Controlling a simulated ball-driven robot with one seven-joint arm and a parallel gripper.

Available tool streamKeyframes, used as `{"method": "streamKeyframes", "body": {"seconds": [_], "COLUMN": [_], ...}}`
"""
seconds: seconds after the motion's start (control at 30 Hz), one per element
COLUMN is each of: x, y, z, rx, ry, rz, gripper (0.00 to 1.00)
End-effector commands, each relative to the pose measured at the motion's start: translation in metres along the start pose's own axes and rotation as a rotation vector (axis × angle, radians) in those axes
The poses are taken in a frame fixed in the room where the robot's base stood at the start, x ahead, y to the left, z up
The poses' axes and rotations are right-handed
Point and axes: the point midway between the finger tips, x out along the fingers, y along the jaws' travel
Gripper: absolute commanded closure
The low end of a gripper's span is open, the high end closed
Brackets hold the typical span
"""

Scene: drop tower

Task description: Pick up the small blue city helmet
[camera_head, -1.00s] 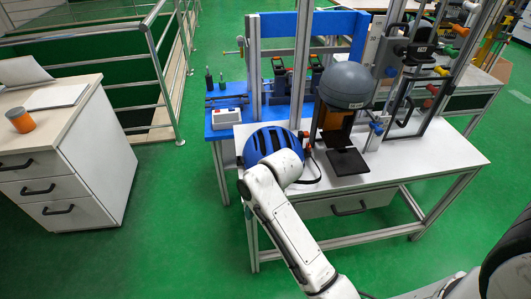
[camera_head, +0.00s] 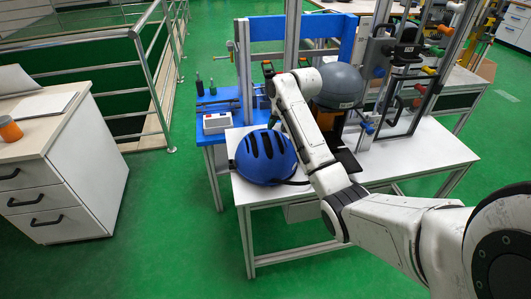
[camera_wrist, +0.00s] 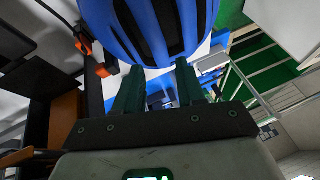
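The blue helmet (camera_head: 266,157) with dark vent slots sits at the left end of the white table, its strap lying to the right. In the wrist view the helmet (camera_wrist: 155,25) fills the top middle, just beyond the fingertips. My gripper (camera_wrist: 159,72) is open there, its two dark green fingers apart with nothing visible between them but background. I cannot tell whether the fingertips touch the helmet.
A grey dome on the drop tower (camera_head: 341,86) stands right of the helmet on the white table (camera_head: 425,155). A blue table (camera_head: 209,160) with a small white box (camera_head: 217,123) adjoins at the left. A white drawer cabinet (camera_head: 85,180) and metal railing (camera_head: 150,65) stand further left.

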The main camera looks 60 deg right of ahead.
Motion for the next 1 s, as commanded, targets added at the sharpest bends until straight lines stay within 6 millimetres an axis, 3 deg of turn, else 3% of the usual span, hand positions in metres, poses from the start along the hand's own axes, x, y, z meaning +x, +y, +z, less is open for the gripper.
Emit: {"method": "streamKeyframes", "body": {"seconds": [0.17, 0.5, 0.77, 1.0], "x": [0.011, 0.054, 0.057, 0.057], "y": [0.0, 0.0, 0.0, 0.0], "z": [0.0, 0.0, -0.001, 0.0], "rx": [-0.001, 0.0, -0.001, -0.001], "ry": [0.0, 0.0, 0.001, 0.001], "rz": [0.0, 0.001, 0.0, 0.0], "gripper": [0.61, 0.61, 0.61, 0.81]}}
